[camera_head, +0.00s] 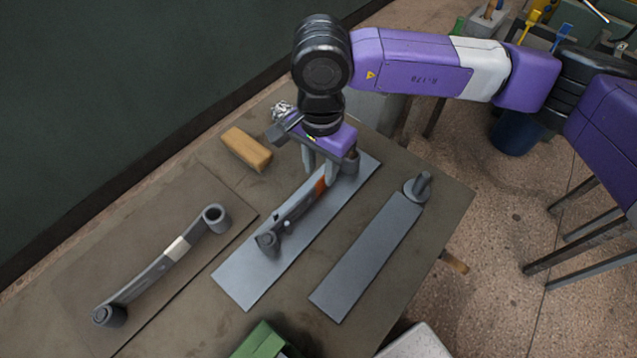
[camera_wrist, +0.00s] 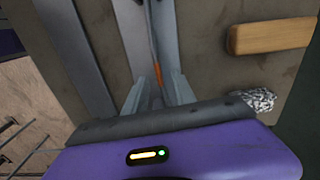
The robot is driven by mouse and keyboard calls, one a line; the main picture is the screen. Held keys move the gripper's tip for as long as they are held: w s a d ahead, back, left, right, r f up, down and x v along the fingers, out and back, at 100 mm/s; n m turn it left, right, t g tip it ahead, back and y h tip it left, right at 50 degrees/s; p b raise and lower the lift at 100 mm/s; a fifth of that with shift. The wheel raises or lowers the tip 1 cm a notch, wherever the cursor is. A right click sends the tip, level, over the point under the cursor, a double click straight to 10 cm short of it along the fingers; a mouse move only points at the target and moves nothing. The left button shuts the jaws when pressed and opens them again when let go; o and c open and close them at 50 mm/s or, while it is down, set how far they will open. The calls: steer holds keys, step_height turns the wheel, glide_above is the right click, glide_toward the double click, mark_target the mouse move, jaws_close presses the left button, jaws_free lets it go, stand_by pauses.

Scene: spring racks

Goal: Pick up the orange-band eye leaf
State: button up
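The orange-band eye leaf (camera_head: 296,209) is a dark grey curved bar with a rolled eye at its near end and an orange band. It rests on a light grey plate (camera_head: 240,284). My gripper (camera_head: 320,174) points down over the leaf near the band. In the wrist view its two fingers (camera_wrist: 158,84) stand apart on either side of the leaf (camera_wrist: 153,40), with the orange band between them. My gripper is open. The leaf's far end is hidden behind the gripper in the head view. I cannot tell whether the fingers touch the leaf.
A white-band eye leaf (camera_head: 150,275) lies on a brown mat (camera_head: 92,262) at left. A second grey plate (camera_head: 365,258) with an upright pin (camera_head: 422,186) lies at right. A wooden block (camera_head: 246,149) and crumpled foil (camera_wrist: 256,99) are near my gripper. A green object (camera_head: 260,342) is at the front.

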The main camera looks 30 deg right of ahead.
mark_target(319, 181)
steer(key=shift+s+a+f+p, duration=0.1)
steer(key=shift+f+p, duration=0.2)
steer(key=shift+f, duration=0.9)
steer(key=shift+s+a+f+p, duration=0.1)
steer(key=shift+f+p, duration=0.2)
steer(key=shift+f, duration=0.85)
steer(key=shift+c, duration=0.2)
jaws_close()
steer(key=shift+r, duration=0.1)
